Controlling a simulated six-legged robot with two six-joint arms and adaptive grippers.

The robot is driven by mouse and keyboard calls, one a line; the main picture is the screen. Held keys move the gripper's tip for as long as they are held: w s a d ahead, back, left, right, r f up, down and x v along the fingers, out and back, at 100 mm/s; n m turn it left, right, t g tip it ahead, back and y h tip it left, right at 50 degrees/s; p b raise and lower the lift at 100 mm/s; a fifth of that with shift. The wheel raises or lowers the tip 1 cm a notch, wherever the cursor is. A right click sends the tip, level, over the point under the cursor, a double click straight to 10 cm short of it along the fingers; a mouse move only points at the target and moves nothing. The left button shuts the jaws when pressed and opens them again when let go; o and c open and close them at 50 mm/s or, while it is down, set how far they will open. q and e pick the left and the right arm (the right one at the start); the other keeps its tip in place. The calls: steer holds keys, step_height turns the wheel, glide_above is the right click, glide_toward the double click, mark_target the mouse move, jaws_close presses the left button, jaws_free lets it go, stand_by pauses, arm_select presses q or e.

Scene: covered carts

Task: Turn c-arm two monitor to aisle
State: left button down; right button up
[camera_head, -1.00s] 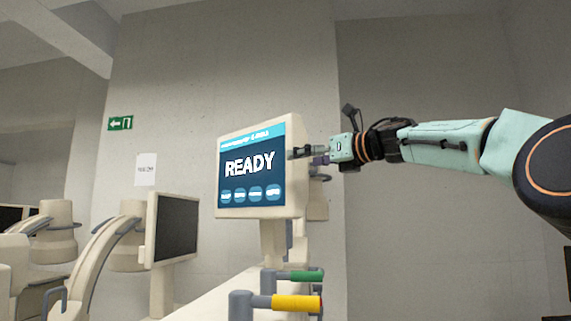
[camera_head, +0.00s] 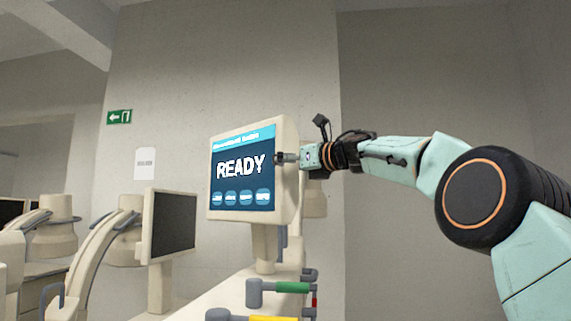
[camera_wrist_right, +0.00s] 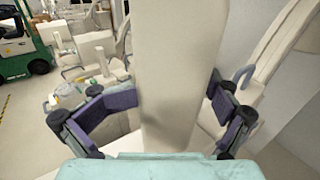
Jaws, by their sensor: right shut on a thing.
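The c-arm monitor (camera_head: 241,170) is a cream-framed screen reading "READY" on a post (camera_head: 264,249), facing left of straight at me in the head view. My right gripper (camera_head: 287,158) is at the monitor's right edge, shut on its frame. In the right wrist view the cream monitor edge (camera_wrist_right: 165,80) stands between the two purple-padded fingers (camera_wrist_right: 165,103), which sit on either side of it. The finger contact is partly hidden by the frame. My left gripper is not in view.
A second monitor with a dark screen (camera_head: 173,223) stands at the left beside another c-arm (camera_head: 95,250). Handles with green (camera_head: 292,287) and yellow (camera_head: 273,318) grips stick out below the READY monitor. A green forklift (camera_wrist_right: 20,48) shows in the wrist view.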

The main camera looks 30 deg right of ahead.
steer(key=shift+w+d+f, duration=0.2)
steer(key=shift+d+f, duration=0.15)
steer(key=shift+o, duration=0.3)
steer(key=shift+s+d, duration=0.3)
steer(key=shift+s, duration=0.2)
steer(key=c, duration=0.3)
steer(key=shift+w+a+r, duration=0.15)
steer(key=shift+w+a, duration=0.05)
steer(key=shift+a, duration=0.05)
steer(key=c, duration=0.5)
steer(key=shift+s+d, duration=0.1)
steer(key=shift+d, duration=0.1)
steer(key=c, duration=0.7)
